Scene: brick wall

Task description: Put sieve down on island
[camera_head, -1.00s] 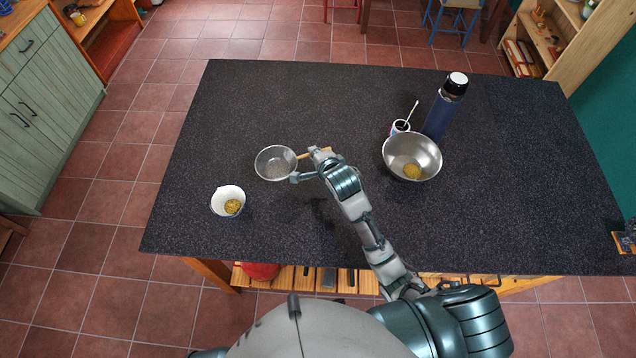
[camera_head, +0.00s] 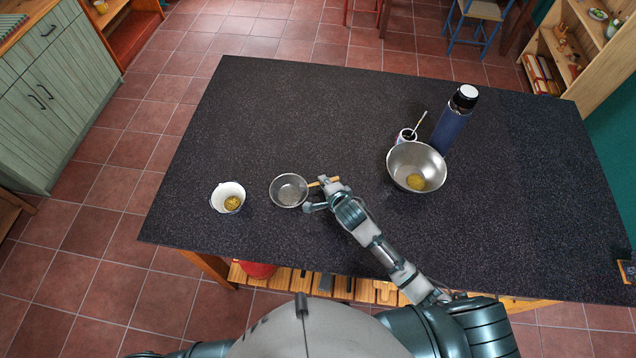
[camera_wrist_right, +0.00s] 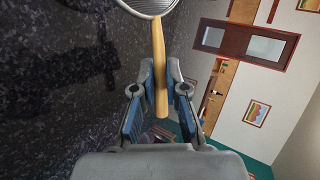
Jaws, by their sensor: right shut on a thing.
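The sieve (camera_head: 289,190) is a round metal mesh bowl with a wooden handle. My right gripper (camera_head: 322,195) is shut on its handle (camera_wrist_right: 161,70); the handle lies between the two fingers in the right wrist view (camera_wrist_right: 160,88). The sieve is over the left-middle part of the dark speckled island (camera_head: 300,120), to the right of a small white bowl. It looks low, close to the island top, but I cannot tell whether it touches. My left gripper is not in view.
The white bowl (camera_head: 227,197) with yellow-green contents stands left of the sieve. A metal bowl (camera_head: 405,161) with something yellow, a cup (camera_head: 405,136) with a utensil and a blue bottle (camera_head: 452,122) stand at the right. The island's back-left area is bare.

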